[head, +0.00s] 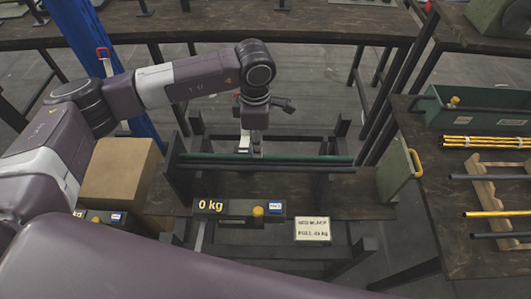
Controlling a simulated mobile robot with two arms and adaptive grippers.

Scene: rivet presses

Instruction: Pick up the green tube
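The green tube (310,158) lies level, left to right, across a dark stand in the middle of the head view. A dark tube (310,168) runs parallel just in front of it. My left gripper (250,151) points down at the green tube, a little left of its middle. Its fingertips are small and partly hidden, so I cannot tell whether they are closed around the tube or just above it. My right gripper is not in view.
A scale display (235,208) reads 0 kg in front of the stand, beside a white sign (312,230). A cardboard box (120,168) stands left. On the right, a table (440,225) holds a green bin (480,108), striped rods (485,142) and a wooden rack (485,190).

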